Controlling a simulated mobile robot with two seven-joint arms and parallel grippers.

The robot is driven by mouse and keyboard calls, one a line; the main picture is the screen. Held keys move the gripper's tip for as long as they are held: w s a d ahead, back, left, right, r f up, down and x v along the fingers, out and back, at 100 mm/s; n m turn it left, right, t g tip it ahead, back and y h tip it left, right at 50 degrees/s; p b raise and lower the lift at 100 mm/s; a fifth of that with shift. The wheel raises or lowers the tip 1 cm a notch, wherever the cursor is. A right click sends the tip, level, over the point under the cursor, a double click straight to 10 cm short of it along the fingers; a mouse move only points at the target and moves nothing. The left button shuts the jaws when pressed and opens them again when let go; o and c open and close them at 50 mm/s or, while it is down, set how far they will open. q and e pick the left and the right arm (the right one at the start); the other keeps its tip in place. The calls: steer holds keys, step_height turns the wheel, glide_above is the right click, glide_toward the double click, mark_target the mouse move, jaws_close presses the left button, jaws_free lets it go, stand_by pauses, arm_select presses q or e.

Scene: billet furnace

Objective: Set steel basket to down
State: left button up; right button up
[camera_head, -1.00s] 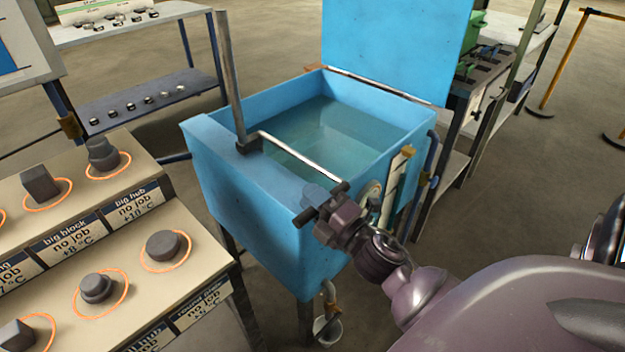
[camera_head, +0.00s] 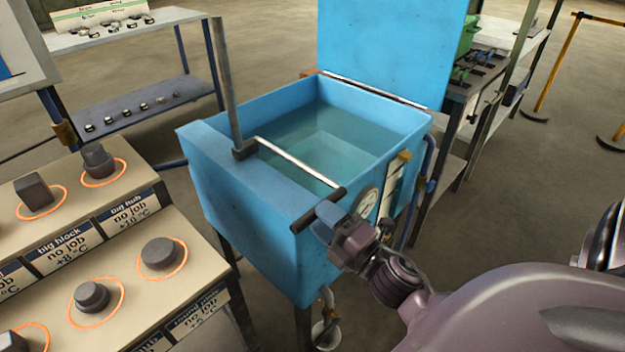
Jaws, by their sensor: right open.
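A blue quench tank (camera_head: 245,215) full of water stands in the middle. A pale square shape shows under the water; I cannot tell whether it is the steel basket or the tank's floor. A grey post (camera_head: 224,85) rises at the tank's left rim. A bright metal rod (camera_head: 295,160) runs from its foot to a dark crossbar handle (camera_head: 303,221) over the near side. My right gripper (camera_head: 327,219) is open at this handle, with the bar close to its fingertips. I cannot tell whether they touch. My left gripper is not in view.
The tank's blue lid (camera_head: 395,50) stands open at the back. A gauge (camera_head: 367,203) and pipes sit on the tank's right side. A beige stepped stand (camera_head: 130,235) with several dark workpieces is at left. A shelf rack (camera_head: 140,105) stands behind it.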

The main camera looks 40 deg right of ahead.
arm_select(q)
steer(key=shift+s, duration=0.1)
arm_select(e)
steer(key=v, duration=0.6)
steer(key=shift+s, duration=0.4)
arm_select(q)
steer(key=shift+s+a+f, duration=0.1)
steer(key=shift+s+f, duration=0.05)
arm_select(e)
steer(key=shift+d, duration=0.1)
step_height(320, 180, down, 8)
steer(key=s+m+g+h+p, duration=0.25)
steer(key=m+g+h, duration=0.2)
steer(key=m, duration=1.05)
arm_select(q)
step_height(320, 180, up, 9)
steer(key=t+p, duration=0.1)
steer(key=p, duration=0.6)
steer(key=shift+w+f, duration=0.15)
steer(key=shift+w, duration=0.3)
arm_select(e)
steer(key=s+a+f+m+g+y, duration=0.1)
steer(key=s+a+m+g+y, duration=0.1)
steer(key=s, duration=0.7)
steer(key=shift+a+f+m+g+y, duration=0.3)
steer(key=shift+a+g+y, duration=0.25)
steer(key=shift+a+g, duration=1)
